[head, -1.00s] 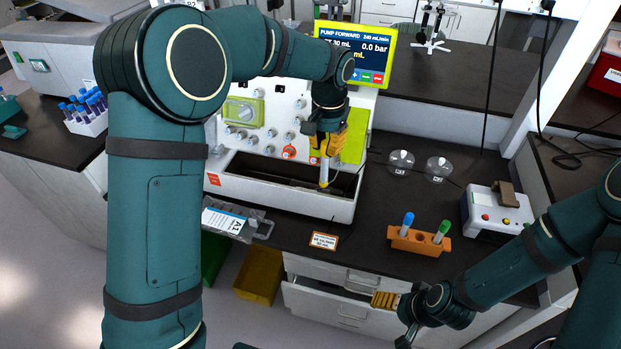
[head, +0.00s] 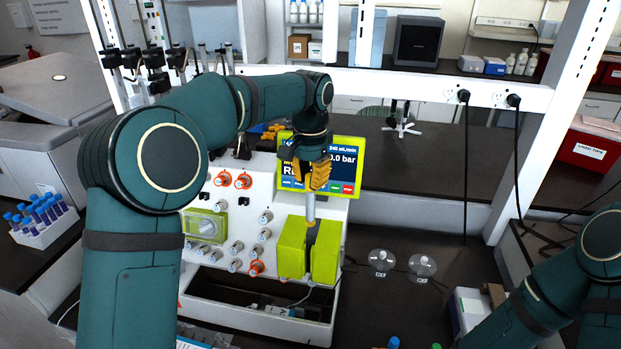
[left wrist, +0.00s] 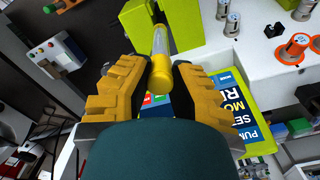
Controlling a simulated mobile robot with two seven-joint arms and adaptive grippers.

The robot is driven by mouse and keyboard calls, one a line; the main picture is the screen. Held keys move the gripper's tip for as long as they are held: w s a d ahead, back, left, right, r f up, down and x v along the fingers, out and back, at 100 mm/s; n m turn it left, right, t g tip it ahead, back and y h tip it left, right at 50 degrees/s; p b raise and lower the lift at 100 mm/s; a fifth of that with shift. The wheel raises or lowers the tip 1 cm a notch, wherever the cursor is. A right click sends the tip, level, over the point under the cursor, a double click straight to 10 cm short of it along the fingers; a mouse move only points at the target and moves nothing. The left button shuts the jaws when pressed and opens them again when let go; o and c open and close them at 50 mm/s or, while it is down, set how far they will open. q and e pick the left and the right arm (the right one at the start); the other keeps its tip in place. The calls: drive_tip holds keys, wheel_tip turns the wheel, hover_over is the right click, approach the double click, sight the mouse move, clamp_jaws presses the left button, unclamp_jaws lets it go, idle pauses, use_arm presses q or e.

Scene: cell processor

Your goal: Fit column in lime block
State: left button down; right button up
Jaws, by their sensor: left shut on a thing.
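My left gripper (head: 311,178) is shut on the column (head: 310,208), a slim pale tube with a yellow lower end. The column hangs roughly upright, its lower end at the top of the lime block (head: 293,248) in the head view. I cannot tell whether they touch. The block is on the front of the white machine and has a dark vertical slot. In the left wrist view, the column (left wrist: 160,58) sits between the yellow fingers and the lime block (left wrist: 138,32) lies beyond it. My right gripper is out of view; only part of that arm shows.
The machine's screen (head: 290,180) is right behind the left gripper. Knobs (head: 236,247) cover the panel left of the block. An open white tray (head: 255,320) lies below. Two clear round vessels (head: 421,266) stand on the dark bench to the right.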

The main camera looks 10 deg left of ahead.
sight(310, 189)
use_arm(q)
drive_tip(key=shift+s+r, duration=0.1)
drive_tip(key=shift+s, duration=0.1)
drive_tip(key=shift+w+f+b, duration=0.1)
drive_tip(key=shift+f+b, duration=0.5)
drive_tip(key=shift+f, duration=0.6)
drive_tip(key=shift+f+b, duration=0.45)
drive_tip(key=shift+f, duration=0.65)
drive_tip(key=shift+f, duration=0.55)
